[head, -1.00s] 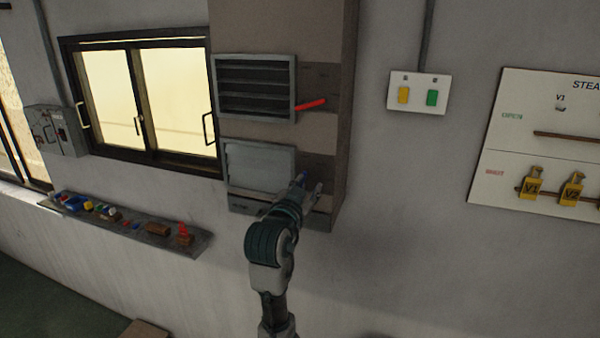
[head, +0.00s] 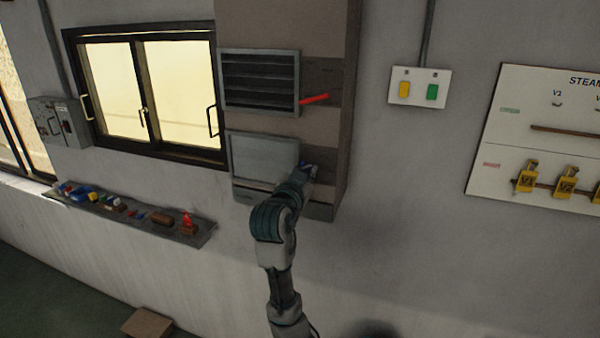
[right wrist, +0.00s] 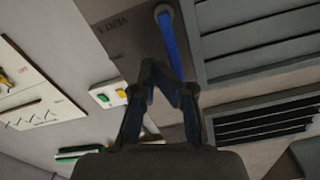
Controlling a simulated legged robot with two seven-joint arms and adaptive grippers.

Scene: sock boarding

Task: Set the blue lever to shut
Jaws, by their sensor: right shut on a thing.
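The blue lever (right wrist: 170,42) shows in the right wrist view, running from a round grey pivot on a brown panel to between my fingertips. My right gripper (right wrist: 165,78) is shut on its free end. In the head view my right gripper (head: 308,172) is at the right edge of the lower vent (head: 265,153) and mostly hides the lever. That vent's face looks light and nearly flat there; its slats (right wrist: 255,40) show in the wrist view. My left gripper is not in view.
An upper vent (head: 258,82) with dark gaps has a red lever (head: 314,99) beside it. A shelf (head: 200,236) with small items is at left. A switch plate (head: 419,88) and a valve board (head: 540,135) are at right. The wall below is clear.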

